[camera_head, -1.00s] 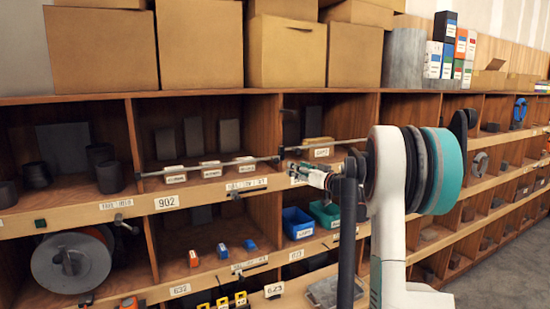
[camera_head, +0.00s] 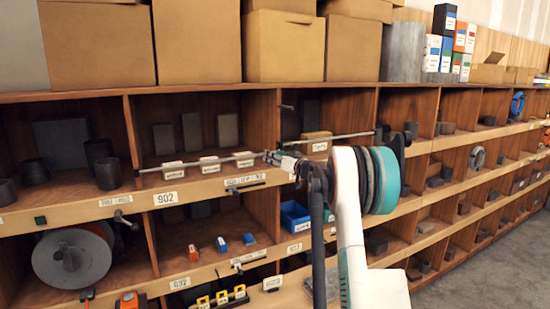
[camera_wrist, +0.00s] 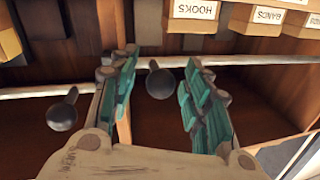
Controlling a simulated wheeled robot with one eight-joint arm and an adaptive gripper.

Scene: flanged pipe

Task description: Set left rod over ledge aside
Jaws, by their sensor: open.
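The left rod (camera_head: 205,162) is a thin grey bar lying along the front of the shelf opening above the 902 ledge, in front of three small labelled boxes. Its right end reaches my gripper (camera_head: 272,156). In the wrist view my gripper (camera_wrist: 157,62) is open. The left rod (camera_wrist: 265,61) runs across the gap between its fingers in that picture, with nothing visibly clamped. A second rod (camera_head: 335,138) lies to the right in the head view. A dark round knob (camera_wrist: 160,84) shows between the fingers, and another knob (camera_wrist: 62,115) shows left of them.
Small labelled boxes (camera_head: 208,165) stand close behind the left rod; one reads HOOKS (camera_wrist: 193,10). Wooden dividers (camera_head: 265,130) separate the compartments. Blue bins (camera_head: 295,217) and a cable reel (camera_head: 72,258) sit on the shelf below. Cartons (camera_head: 285,48) line the top.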

